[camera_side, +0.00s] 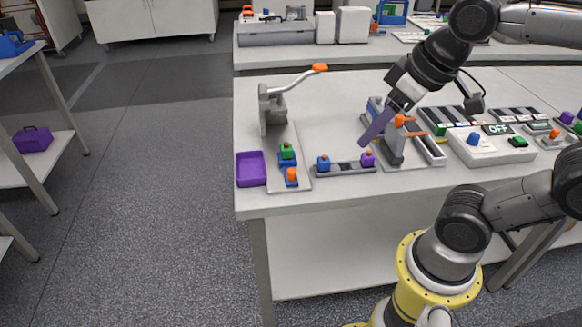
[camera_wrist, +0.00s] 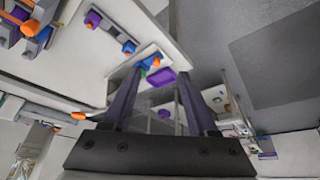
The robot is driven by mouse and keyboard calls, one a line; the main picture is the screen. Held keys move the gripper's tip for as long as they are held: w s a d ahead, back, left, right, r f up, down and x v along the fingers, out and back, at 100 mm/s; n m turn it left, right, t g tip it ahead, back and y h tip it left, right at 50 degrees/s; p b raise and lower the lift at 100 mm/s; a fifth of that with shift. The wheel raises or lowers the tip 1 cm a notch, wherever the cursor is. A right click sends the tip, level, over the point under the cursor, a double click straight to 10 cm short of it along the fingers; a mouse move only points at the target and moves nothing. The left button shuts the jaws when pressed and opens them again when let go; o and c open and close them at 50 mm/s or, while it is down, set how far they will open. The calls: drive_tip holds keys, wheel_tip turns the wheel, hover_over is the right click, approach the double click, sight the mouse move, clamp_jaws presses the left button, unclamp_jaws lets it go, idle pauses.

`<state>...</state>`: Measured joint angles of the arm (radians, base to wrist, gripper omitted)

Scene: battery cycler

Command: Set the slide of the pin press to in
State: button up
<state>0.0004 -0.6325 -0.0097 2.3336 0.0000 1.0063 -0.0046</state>
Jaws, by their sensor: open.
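The pin press (camera_side: 272,108) stands at the left of the bench, a grey post with a raised lever ending in an orange grip (camera_side: 320,68). Its slide (camera_side: 287,160) carries a blue block with a green top and has an orange knob (camera_side: 291,175) at the front. The slide sits toward the front of the base plate, clear of the post. The wrist view shows the slide (camera_wrist: 145,67) far off, partly behind a finger. My gripper (camera_side: 364,142) is open and empty, pointing down-left above the bench, right of the press. Both fingers show in the wrist view (camera_wrist: 160,78).
A purple tray (camera_side: 251,169) lies left of the press. A low grey rack (camera_side: 345,169) with blue and purple ends lies right of it. A grey stand with an orange handle (camera_side: 397,148) is close to my gripper. A tester marked OFF (camera_side: 490,147) stands further right.

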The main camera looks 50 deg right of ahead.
drive_tip(key=w+r+g, duration=0.1)
drive_tip(key=w+g, duration=0.1)
drive_tip(key=w, duration=0.8)
drive_tip(key=g, duration=0.3)
hover_over(291, 170)
wheel_tip(291, 170, down, 7)
wheel_tip(291, 170, down, 13)
drive_tip(key=shift+s+f, duration=0.1)
drive_tip(key=shift+f, duration=0.05)
clamp_jaws()
idle(0.6)
